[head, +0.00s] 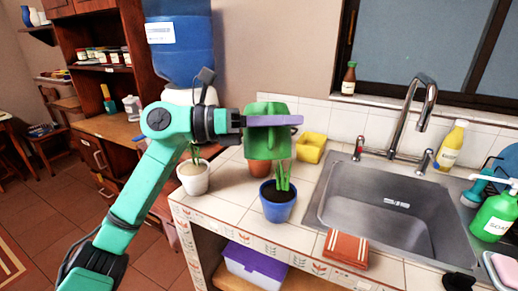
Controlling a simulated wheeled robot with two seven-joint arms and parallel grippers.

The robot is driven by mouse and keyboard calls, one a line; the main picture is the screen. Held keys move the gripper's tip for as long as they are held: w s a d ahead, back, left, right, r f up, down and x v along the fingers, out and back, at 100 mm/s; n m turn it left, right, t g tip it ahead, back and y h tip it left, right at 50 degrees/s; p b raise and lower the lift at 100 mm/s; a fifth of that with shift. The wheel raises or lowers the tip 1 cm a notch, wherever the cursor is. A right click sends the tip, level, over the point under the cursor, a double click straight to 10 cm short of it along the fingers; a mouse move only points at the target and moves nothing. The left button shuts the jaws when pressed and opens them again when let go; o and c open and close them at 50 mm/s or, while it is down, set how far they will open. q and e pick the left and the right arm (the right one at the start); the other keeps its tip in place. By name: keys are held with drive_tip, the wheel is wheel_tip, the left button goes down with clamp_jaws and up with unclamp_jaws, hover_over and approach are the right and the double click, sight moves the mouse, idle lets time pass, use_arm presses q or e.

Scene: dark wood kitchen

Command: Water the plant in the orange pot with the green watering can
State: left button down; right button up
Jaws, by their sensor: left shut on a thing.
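My left gripper (285,121) is shut on the green watering can (262,145) and holds it in the air above the counter's left part. One purple-grey finger lies across the can. The can hangs over the orange pot (260,168), which stands behind the blue pot. The can and the blue pot's leaves hide much of the orange pot, and its plant cannot be made out. Whether water flows does not show. My right gripper is not in view.
A blue pot with a green plant (278,208) stands in front, and a white pot (193,178) to the left. A yellow container (311,148) is behind to the right. The sink (385,205) with its tap (412,110) and an orange cloth (346,248) lie further right.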

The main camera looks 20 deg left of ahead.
use_arm(q)
drive_tip(key=shift+w+a+r+p, duration=0.15)
drive_tip(key=shift+w+r+p, duration=0.15)
drive_tip(key=shift+r+p, duration=0.15)
drive_tip(key=shift+n, duration=0.3)
drive_tip(key=shift+w+a+p, duration=0.15)
drive_tip(key=shift+w+p, duration=0.1)
drive_tip(key=shift+p, duration=0.1)
drive_tip(key=shift+w+r, duration=0.1)
drive_tip(key=shift+r, duration=0.1)
idle(0.4)
